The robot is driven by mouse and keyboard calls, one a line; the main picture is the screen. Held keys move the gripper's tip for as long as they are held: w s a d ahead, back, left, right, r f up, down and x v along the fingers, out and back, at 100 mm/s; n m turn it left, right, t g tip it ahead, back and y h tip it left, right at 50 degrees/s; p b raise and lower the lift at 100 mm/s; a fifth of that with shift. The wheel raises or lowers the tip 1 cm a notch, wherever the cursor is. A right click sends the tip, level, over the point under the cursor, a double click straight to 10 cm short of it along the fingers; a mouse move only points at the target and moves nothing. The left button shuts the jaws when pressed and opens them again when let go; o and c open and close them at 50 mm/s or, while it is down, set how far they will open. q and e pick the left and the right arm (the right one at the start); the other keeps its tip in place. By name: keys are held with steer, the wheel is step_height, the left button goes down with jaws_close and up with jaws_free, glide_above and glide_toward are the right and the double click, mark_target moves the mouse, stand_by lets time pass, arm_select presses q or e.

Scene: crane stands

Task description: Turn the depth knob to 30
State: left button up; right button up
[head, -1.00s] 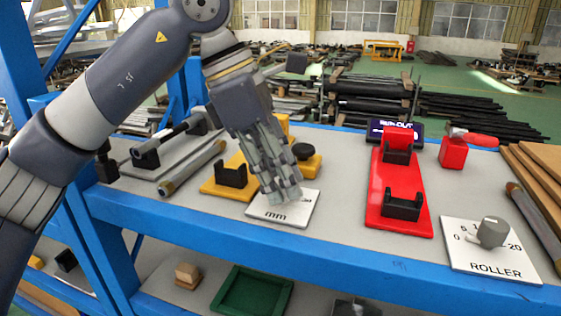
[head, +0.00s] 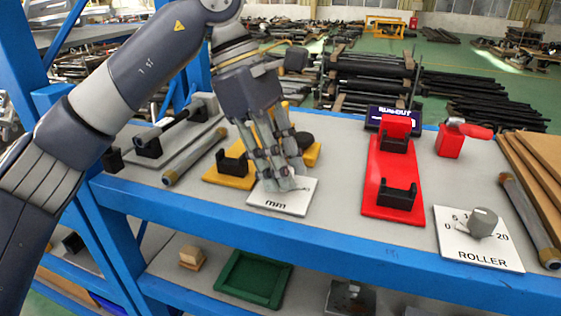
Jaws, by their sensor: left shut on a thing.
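The white plate marked "mm" (head: 293,204) lies flat near the front edge of the upper shelf. My left gripper (head: 278,186) reaches down onto this plate from above, its fingers closed around the depth knob. The fingers hide the knob and most of its scale, so I cannot read its setting. My right gripper is not in view.
A yellow stand (head: 228,171) is close behind the plate. A ROLLER plate (head: 476,256) with a grey knob (head: 483,222) sits farther right. A green tray (head: 255,278) is on the lower shelf.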

arm_select(q)
steer(key=shift+r, duration=0.1)
steer(key=o, duration=1.1)
steer(key=shift+c, duration=0.2)
steer(key=v, duration=1.2)
steer(key=shift+w+a, duration=0.1)
